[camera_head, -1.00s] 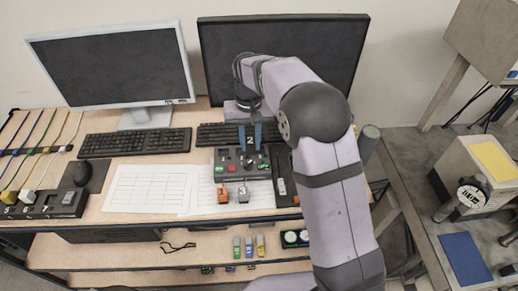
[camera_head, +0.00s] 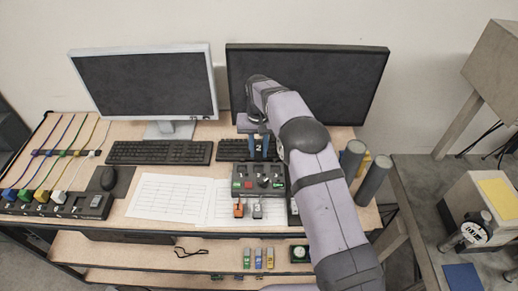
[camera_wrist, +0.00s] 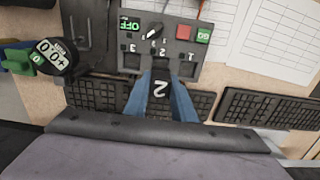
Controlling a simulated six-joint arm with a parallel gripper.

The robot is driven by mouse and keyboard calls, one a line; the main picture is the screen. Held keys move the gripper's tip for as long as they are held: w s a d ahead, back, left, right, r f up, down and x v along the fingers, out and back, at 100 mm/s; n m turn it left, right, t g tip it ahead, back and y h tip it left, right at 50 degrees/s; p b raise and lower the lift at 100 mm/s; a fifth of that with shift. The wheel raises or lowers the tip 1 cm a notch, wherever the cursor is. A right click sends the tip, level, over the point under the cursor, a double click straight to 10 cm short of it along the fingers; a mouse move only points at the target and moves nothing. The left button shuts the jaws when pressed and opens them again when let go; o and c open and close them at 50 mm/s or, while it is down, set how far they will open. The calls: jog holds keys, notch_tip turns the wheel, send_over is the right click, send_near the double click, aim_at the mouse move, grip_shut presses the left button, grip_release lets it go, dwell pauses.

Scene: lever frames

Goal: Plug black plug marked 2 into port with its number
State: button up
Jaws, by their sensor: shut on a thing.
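My gripper (camera_head: 262,150) has blue fingers and is shut on the black plug marked 2 (camera_head: 258,147). In the wrist view the plug (camera_wrist: 160,88) sits between the fingertips (camera_wrist: 161,84), its white 2 upside down. A dark control box (camera_head: 257,180) lies just in front of the gripper. In the wrist view its edge (camera_wrist: 115,70) nearest the gripper carries ports marked 3, 2 and 1. The plug is lined up with the middle port, marked 2 (camera_wrist: 159,50), at or very close to it. The plug's front end is hidden, so I cannot tell whether it is inside.
A green-and-black object (camera_wrist: 58,57) lies left in the wrist view. Grey cylinders (camera_head: 374,179) stand right of my arm.

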aim_at(259, 160)
jog(key=shift+f+b, duration=1.75)
jog(key=shift+f, duration=1)
jog(key=shift+f+b, duration=0.35)
jog(key=shift+f, duration=0.5)
dwell(1.2)
jog(key=o, duration=1.5)
jog(key=shift+r, duration=0.1)
jog(key=shift+r+p, duration=2.3)
jog(key=shift+r, duration=1.15)
jog(key=shift+d, duration=0.1)
